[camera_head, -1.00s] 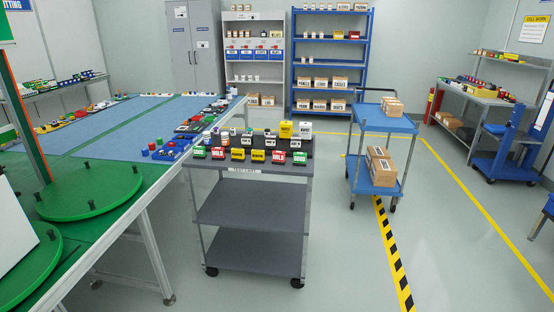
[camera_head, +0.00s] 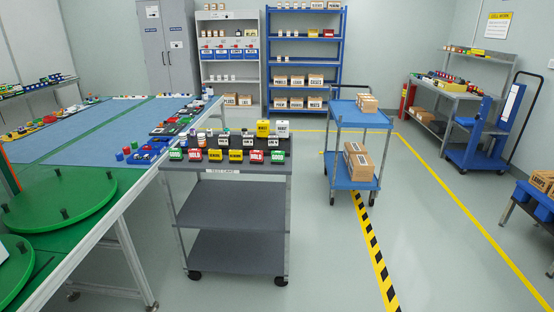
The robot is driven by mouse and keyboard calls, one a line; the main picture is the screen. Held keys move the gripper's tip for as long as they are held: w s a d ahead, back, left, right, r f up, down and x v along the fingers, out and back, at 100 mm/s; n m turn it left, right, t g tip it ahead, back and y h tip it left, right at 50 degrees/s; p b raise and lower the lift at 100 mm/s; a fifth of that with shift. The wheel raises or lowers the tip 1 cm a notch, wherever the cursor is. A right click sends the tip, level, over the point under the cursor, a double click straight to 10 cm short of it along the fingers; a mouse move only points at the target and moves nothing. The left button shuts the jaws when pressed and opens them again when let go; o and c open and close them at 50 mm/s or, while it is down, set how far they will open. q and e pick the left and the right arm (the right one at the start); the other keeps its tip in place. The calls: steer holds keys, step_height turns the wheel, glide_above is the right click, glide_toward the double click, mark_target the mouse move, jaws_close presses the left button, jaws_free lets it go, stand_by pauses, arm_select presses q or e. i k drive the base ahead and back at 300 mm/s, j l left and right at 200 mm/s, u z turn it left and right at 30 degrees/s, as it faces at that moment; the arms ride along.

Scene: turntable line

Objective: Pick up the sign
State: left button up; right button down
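Several small labelled sign-like pieces stand on the top of a grey cart (camera_head: 230,204). A yellow-and-white sign (camera_head: 497,26) also hangs on the right wall. Neither of my grippers is in view.
A green-edged table with blue mats (camera_head: 105,125) and green turntables (camera_head: 62,198) stands left of the grey cart. A blue cart (camera_head: 362,116) with boxes stands to its right. Shelves line the back wall. The floor (camera_head: 425,225) at the right is mostly clear.

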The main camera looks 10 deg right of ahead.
mark_target(235, 156)
steer(key=u, duration=0.35)
steer(key=i+l+u, duration=0.7)
steer(key=i, duration=0.15)
